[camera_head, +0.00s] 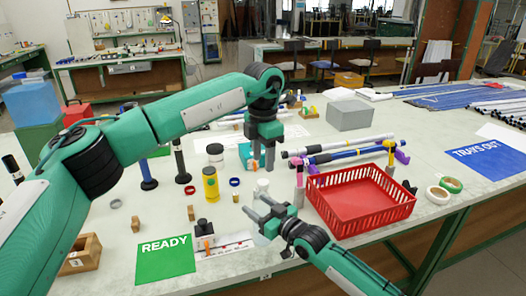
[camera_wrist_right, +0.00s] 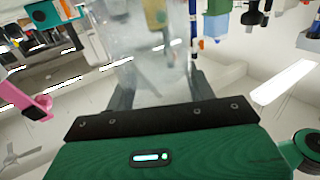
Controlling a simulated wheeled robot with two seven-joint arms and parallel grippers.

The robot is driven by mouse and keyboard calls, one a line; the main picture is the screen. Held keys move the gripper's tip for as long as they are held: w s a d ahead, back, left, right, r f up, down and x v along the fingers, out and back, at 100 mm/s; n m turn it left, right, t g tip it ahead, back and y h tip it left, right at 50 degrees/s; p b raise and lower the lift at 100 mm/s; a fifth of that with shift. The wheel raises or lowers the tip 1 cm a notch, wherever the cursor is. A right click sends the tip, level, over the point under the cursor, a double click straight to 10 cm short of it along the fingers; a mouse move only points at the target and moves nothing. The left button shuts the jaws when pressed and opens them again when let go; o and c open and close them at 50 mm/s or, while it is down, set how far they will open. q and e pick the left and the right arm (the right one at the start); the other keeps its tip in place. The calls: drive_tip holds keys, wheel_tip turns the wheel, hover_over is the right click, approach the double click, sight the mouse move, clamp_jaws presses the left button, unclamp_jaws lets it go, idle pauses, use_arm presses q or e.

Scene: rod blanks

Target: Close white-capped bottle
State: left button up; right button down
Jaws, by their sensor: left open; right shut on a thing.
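A pale, translucent bottle (camera_wrist_right: 150,65) stands between the two dark fingers of my right gripper (camera_wrist_right: 158,92) in the wrist view. My right gripper (camera_head: 259,207) is shut on it. I cannot tell whether a white cap is on the bottle or between the left fingers.
A red basket (camera_head: 362,205) stands right of my right gripper. A teal item (camera_head: 246,155) lies behind the left fingers. A green READY mat (camera_head: 165,258) lies at the front left.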

sight(263, 182)
use_arm(q)
drive_tip(key=n, duration=0.5)
drive_tip(key=shift+r, duration=0.15)
drive_tip(key=n, duration=0.4)
drive_tip(key=shift+r+n, duration=0.15)
drive_tip(key=shift+n, duration=0.15)
drive_tip(key=n, duration=0.4)
drive_tip(key=shift+r+n, duration=0.1)
drive_tip(key=shift+n, duration=0.3)
drive_tip(key=n, duration=0.5)
drive_tip(key=shift+r+n, duration=0.2)
drive_tip(key=shift+n, duration=0.1)
drive_tip(key=shift+f, duration=4.05)
